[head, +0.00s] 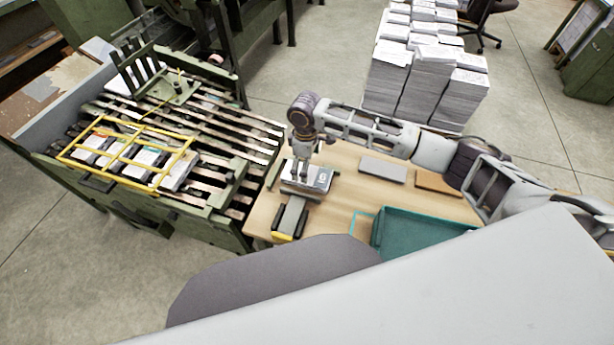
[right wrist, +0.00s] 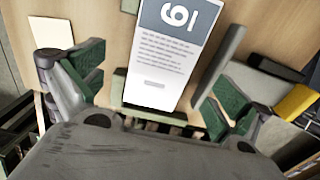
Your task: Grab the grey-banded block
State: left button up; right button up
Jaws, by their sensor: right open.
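The grey-banded block (right wrist: 165,72) is white and printed with lines of text, with a grey band bearing a large white number. In the right wrist view it lies between my spread fingers, with clear gaps on both sides. My right gripper (right wrist: 157,78) is open, with green pads, and holds nothing. In the head view the block (head: 321,180) is on the wooden table (head: 345,205) near its left side, partly hidden by my right gripper (head: 303,177), which points down over it. A green edge shows at the block's near end in the wrist view. My left gripper is not in view.
A long grey piece with a yellow end (head: 284,236) lies in front of the block. A teal tray (head: 420,224), a grey slab (head: 383,169) and a brown board (head: 437,184) are to the right. A green slatted machine (head: 225,115) adjoins the table's left side.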

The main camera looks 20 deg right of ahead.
jog(key=f, duration=0.3)
jog(key=shift+s+d+f, duration=0.15)
jog(key=shift+s+f, duration=0.1)
jog(key=shift+s, duration=0.05)
jog(key=shift+f, duration=0.7)
jog(key=c, duration=1.3)
jog(key=shift+c, duration=0.2)
jog(key=shift+r, duration=0.6)
notch_tip(320, 180, up, 4)
jog(key=shift+r, duration=0.25)
notch_tip(320, 180, up, 3)
jog(key=shift+r, duration=0.15)
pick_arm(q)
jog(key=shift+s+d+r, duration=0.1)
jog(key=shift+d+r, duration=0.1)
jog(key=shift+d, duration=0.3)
pick_arm(e)
jog(key=shift+r, duration=0.55)
